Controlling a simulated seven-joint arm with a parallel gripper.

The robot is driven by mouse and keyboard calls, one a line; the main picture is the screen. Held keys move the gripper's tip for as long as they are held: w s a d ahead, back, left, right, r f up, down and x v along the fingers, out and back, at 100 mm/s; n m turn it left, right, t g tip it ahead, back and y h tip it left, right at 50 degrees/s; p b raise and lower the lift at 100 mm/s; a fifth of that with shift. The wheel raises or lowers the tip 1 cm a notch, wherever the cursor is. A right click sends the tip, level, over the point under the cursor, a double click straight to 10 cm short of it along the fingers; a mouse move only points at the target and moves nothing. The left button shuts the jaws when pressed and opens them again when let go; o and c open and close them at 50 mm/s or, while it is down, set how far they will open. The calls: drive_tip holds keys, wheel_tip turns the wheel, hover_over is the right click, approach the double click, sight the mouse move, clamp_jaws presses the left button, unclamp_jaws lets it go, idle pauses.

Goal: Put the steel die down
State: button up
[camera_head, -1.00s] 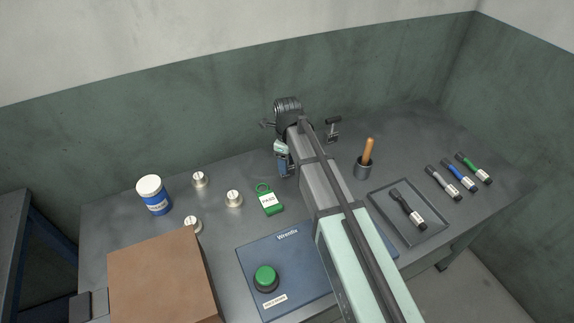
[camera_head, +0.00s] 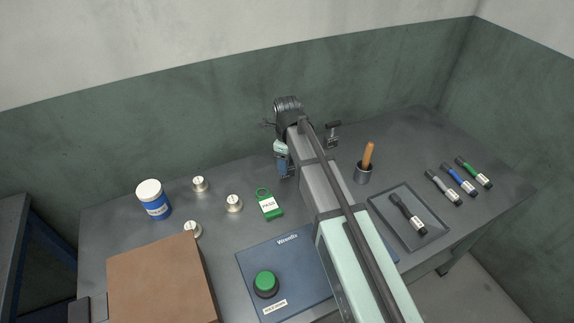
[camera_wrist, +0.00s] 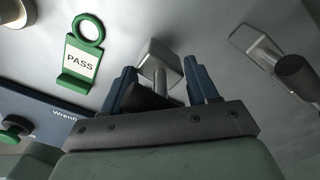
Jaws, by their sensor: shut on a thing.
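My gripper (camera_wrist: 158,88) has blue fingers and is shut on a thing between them. I cannot tell whether the die touches the table. Three similar silver discs (camera_head: 199,184), (camera_head: 234,203), (camera_head: 193,230) stand on the table to the left.
A green PASS tag (camera_head: 269,204) lies just left of my gripper.

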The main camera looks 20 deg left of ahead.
wheel_tip(320, 180, up, 7)
drive_tip(key=shift+r, duration=0.35)
drive_tip(key=shift+w+d+r, duration=0.15)
drive_tip(key=shift+w+d, duration=0.05)
drive_tip(key=shift+d, duration=0.05)
drive_tip(key=w+d+m, duration=0.4)
drive_tip(key=w+d, duration=1.6)
drive_tip(key=w, duration=0.4)
drive_tip(key=w+n, duration=0.2)
drive_tip(key=w, duration=0.4)
drive_tip(key=shift+w+a+f+n, duration=0.1)
drive_tip(key=shift+f+n, duration=0.45)
drive_tip(key=shift+f, duration=1.05)
drive_tip(key=shift+w+a+f+n, duration=0.15)
drive_tip(key=shift+f+n, duration=0.35)
drive_tip(key=shift+f, duration=1.05)
drive_tip(key=shift+w+a+f+n, duration=0.1)
drive_tip(key=shift+f+n, duration=0.45)
drive_tip(key=shift+f, duration=1.05)
drive_tip(key=shift+f, duration=0.1)
